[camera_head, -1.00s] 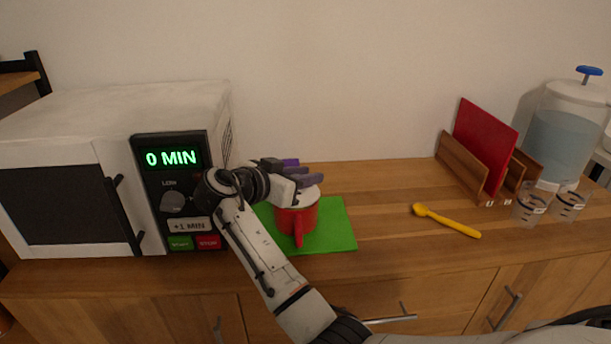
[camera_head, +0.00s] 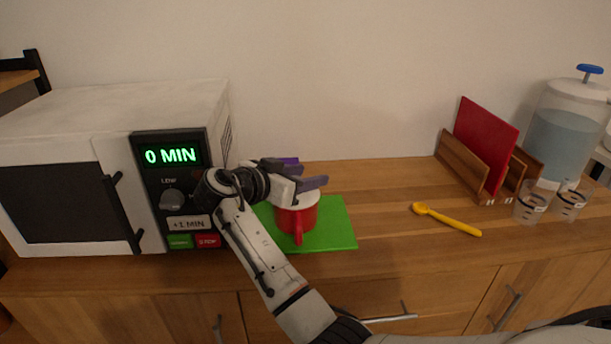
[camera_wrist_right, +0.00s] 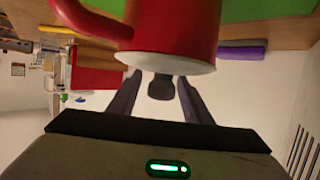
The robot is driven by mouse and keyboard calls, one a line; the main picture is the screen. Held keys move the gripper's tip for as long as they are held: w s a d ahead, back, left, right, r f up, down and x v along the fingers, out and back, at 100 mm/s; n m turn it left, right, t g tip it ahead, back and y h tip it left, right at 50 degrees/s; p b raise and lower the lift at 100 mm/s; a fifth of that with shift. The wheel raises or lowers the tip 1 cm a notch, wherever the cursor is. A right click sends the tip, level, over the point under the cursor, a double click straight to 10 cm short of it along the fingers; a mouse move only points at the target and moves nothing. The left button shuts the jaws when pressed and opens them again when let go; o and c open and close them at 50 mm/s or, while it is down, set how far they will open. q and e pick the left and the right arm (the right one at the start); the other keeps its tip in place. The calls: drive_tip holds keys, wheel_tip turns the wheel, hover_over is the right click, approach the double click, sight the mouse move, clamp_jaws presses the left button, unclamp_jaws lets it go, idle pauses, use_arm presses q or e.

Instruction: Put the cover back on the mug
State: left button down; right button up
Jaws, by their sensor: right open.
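The red mug (camera_head: 298,220) stands upright on the green mat (camera_head: 340,228), its handle toward me. The white cover (camera_head: 311,196) sits on the mug's top, partly hidden by my gripper. In the right wrist view the picture is upside down, and the mug (camera_wrist_right: 178,28) shows with the white cover (camera_wrist_right: 190,65) at its rim. The cover's dark knob (camera_wrist_right: 161,88) lies between the fingers. My right gripper (camera_head: 305,177) is open, with a finger on each side of the knob and a gap to it. My left gripper is out of view.
The microwave (camera_head: 115,110) stands left, close to my right arm. A purple and grey item (camera_wrist_right: 243,46) lies behind the mug. A yellow spoon (camera_head: 445,219), a rack with a red board (camera_head: 484,148), clear cups (camera_head: 529,206) and a water dispenser (camera_head: 566,135) are right. Counter between mug and spoon is clear.

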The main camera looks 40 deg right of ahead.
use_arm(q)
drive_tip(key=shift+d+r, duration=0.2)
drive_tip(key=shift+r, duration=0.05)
use_arm(e)
wheel_tip(320, 180, up, 10)
idle(0.3)
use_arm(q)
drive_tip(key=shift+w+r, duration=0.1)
use_arm(e)
drive_tip(key=shift+r, duration=0.1)
